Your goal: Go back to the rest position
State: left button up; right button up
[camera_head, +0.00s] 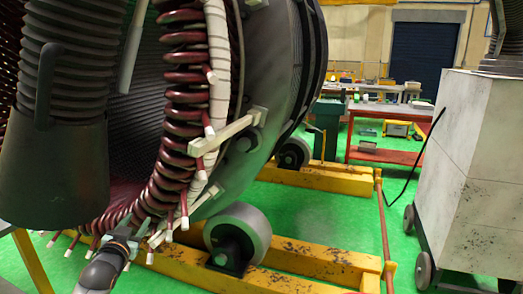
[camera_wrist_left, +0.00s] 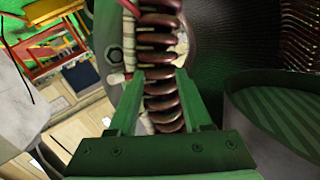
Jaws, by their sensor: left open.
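My left gripper (camera_head: 136,236) is low at the left in the head view, close to the lower end of the stator's dark red coil ends (camera_head: 178,115). In the left wrist view its two fingers (camera_wrist_left: 160,88) are spread apart. The coil column (camera_wrist_left: 160,55) shows between and beyond them; I cannot tell whether the fingers touch it. Nothing is visibly held. The large dark stator (camera_head: 270,75) stands upright, with a white wrapped band (camera_head: 218,70) beside the coils. My right gripper is in neither view.
A dark cylinder with a ribbed hose (camera_head: 52,165) hangs close at the left. Yellow rails (camera_head: 310,262) and a grey roller (camera_head: 240,232) lie under the stator. A white wheeled cabinet (camera_head: 475,165) stands at the right. Green floor (camera_head: 310,215) is open between them. A red workbench (camera_head: 385,157) is behind.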

pick_arm(q)
jog(key=s+d+f+g+h, duration=0.1)
jog(key=s+d+f+g, duration=0.1)
jog(key=s+d+f, duration=0.65)
jog(key=s+d+f+g+h, duration=0.2)
jog(key=s+d+f, duration=0.1)
jog(key=s+f, duration=1)
jog(key=s+d+f+g, duration=0.1)
jog(key=s+d+f, duration=0.1)
jog(key=s, duration=0.4)
jog(key=s+d+f+g, duration=0.1)
jog(key=s+d+f, duration=0.1)
jog(key=s+f, duration=0.2)
jog(key=s+d+f+g, duration=0.1)
jog(key=s+d+f, duration=0.1)
jog(key=s, duration=0.6)
jog(key=shift+s+d+f+g+h, duration=0.3)
jog(key=shift+s+f+g+h, duration=0.1)
jog(key=shift+f, duration=0.35)
